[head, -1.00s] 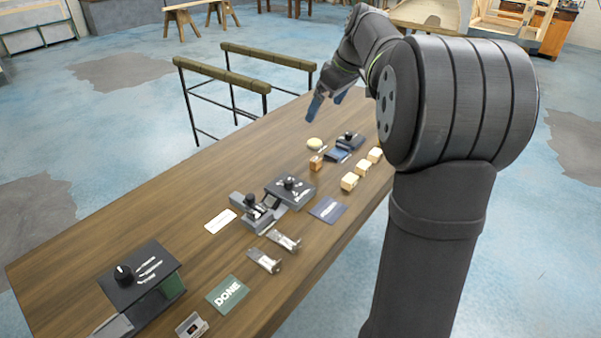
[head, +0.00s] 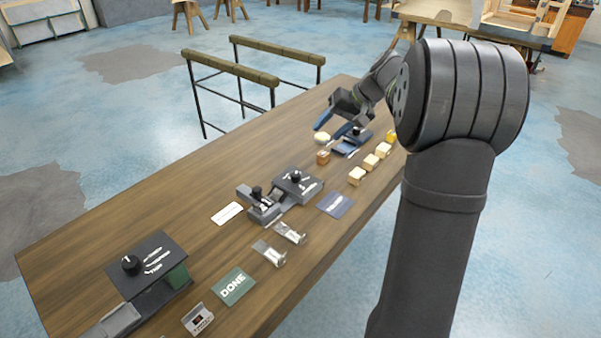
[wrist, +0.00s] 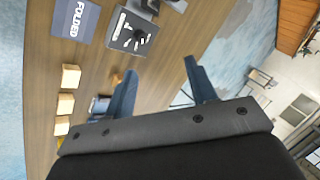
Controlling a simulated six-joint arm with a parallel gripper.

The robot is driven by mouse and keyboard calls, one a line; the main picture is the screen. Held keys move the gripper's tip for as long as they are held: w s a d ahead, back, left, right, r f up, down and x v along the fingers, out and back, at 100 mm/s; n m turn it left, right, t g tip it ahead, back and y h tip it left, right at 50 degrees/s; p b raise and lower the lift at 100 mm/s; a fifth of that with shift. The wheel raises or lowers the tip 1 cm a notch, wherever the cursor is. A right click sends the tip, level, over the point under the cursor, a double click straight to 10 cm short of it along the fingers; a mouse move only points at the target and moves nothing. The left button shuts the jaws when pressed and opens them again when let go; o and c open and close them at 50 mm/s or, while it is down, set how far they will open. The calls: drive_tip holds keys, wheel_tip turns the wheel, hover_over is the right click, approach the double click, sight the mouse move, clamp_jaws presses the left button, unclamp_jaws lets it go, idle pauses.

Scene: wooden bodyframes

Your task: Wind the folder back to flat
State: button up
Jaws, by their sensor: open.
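A dark device with a black knob and white dial marks (head: 297,183) stands mid-table, joined to a grey slide with a black knob (head: 262,205). A dark blue card (head: 335,204) lies beside it. A smaller blue and dark device (head: 346,146) sits at the far end; I cannot tell for certain which device is the folder. My gripper (head: 328,131) is open and empty, above the far end of the table. In the wrist view its blue fingers (wrist: 160,68) are apart with nothing between them.
Several pale blocks (head: 370,162) line the right edge. An orange block (head: 323,157) and a pale round piece (head: 321,137) lie near the far device. Nearer are two metal brackets (head: 278,243), a green DONE card (head: 233,285) and another dial box (head: 150,265). The left table side is clear.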

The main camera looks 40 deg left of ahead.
wheel_tip(320, 180, down, 10)
drive_tip(key=w+d+m+g+y, duration=0.1)
drive_tip(key=m+y, duration=0.3)
drive_tip(key=m, duration=0.9)
drive_tip(key=m+t+y, duration=0.1)
drive_tip(key=m+y, duration=0.2)
drive_tip(key=m, duration=0.9)
approach(298, 175)
drive_tip(key=x, duration=1.1)
drive_tip(key=shift+w+d, duration=0.1)
drive_tip(key=c, duration=1)
